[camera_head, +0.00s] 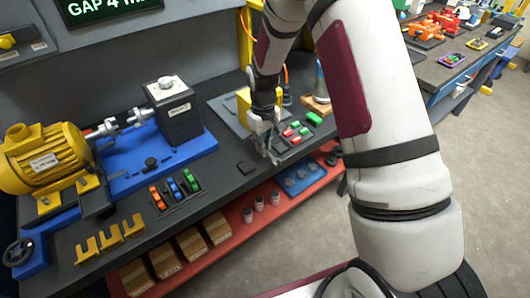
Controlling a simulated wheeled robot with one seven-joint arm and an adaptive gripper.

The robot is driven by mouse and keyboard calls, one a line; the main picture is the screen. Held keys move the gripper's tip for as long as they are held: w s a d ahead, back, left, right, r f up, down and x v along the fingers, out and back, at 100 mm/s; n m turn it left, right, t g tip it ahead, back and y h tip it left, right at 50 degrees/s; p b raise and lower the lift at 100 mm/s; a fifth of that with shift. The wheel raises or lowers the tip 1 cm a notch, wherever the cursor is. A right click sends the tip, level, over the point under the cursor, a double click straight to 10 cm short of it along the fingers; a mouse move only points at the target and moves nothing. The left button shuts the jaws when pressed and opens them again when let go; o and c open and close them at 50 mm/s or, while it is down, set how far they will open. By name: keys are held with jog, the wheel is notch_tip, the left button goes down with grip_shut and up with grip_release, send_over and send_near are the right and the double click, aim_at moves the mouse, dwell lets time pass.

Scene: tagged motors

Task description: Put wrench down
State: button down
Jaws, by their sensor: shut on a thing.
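My gripper (268,152) is low over the front part of the dark workbench (222,165), right of the blue motor base. It is shut on a thin, greyish thing that is mostly hidden by the fingers, which I take to be the wrench. Its outline is too small to make out, and I cannot tell whether it touches the bench top. Just right of the gripper is a dark tray with red and green pieces (313,118).
A yellow motor (45,158) and a grey block (173,112) stand on a blue base (185,150). A holder with orange, blue and green pieces (173,189) and yellow shims (110,240) lie in front. A red shelf (235,235) with boxes is below. A wooden block (316,105) is behind.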

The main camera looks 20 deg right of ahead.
jog(key=shift+s+f, duration=0.15)
jog(key=shift+f, duration=1.4)
jog(key=c, duration=1.7)
grip_release()
jog(key=shift+f, duration=0.15)
jog(key=shift+o, duration=0.2)
